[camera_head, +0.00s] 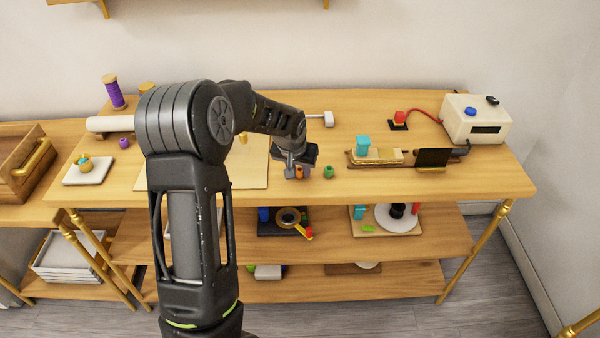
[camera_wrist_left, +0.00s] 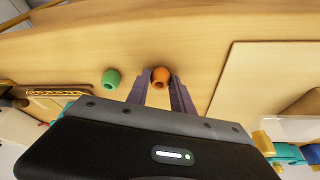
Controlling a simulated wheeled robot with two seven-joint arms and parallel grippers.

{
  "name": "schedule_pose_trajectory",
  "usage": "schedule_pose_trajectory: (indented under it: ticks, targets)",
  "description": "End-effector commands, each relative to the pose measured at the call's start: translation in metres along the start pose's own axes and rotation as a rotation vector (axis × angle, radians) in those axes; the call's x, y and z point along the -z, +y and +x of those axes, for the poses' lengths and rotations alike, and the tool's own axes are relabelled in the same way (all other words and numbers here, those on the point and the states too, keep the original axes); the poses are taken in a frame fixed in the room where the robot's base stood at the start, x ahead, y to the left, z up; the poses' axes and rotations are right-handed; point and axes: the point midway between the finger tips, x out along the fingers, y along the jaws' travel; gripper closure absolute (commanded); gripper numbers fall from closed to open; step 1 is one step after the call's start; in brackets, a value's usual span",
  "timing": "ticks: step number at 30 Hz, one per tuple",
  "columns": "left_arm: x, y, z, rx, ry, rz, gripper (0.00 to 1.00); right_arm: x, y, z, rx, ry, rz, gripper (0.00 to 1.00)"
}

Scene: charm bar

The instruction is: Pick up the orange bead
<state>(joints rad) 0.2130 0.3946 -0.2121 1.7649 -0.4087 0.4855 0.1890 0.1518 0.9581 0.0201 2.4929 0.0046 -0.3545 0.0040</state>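The orange bead (camera_head: 299,173) sits on the wooden table near its front edge, just below my left gripper (camera_head: 294,171). In the left wrist view the orange bead (camera_wrist_left: 160,77) shows between the tips of the two fingers of my left gripper (camera_wrist_left: 162,80). The fingers stand apart on either side of it; I cannot tell whether either one touches it. A green bead (camera_head: 328,172) is a short way to the right in the head view, and it also shows in the left wrist view (camera_wrist_left: 111,78). My right gripper is not in view.
A light board (camera_head: 255,172) lies left of the beads, partly behind my arm. A purple bead (camera_head: 124,143) lies at left.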

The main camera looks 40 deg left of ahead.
Motion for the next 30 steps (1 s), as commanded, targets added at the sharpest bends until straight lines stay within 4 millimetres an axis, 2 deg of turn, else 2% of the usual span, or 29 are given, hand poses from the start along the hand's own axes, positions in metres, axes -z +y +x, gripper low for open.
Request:
schedule_pose_trajectory:
  ticks: [1, 10, 23, 26, 30]
  targets:
    - [0.0, 0.0, 0.0, 0.0, 0.0, 0.0, 0.77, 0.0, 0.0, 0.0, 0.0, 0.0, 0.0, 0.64]
    - [0.0, 0.0, 0.0, 0.0, 0.0, 0.0, 1.0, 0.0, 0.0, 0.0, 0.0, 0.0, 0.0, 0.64]
    - [0.002, 0.0, -0.003, 0.0, 0.001, 0.0, 1.0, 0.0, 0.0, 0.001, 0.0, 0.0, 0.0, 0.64]
    - [0.005, 0.0, -0.01, 0.0, 0.003, 0.0, 1.0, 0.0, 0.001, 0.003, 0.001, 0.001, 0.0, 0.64]
    - [0.014, 0.0, -0.03, -0.001, 0.006, -0.001, 1.0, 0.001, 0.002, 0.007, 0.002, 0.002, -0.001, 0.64]
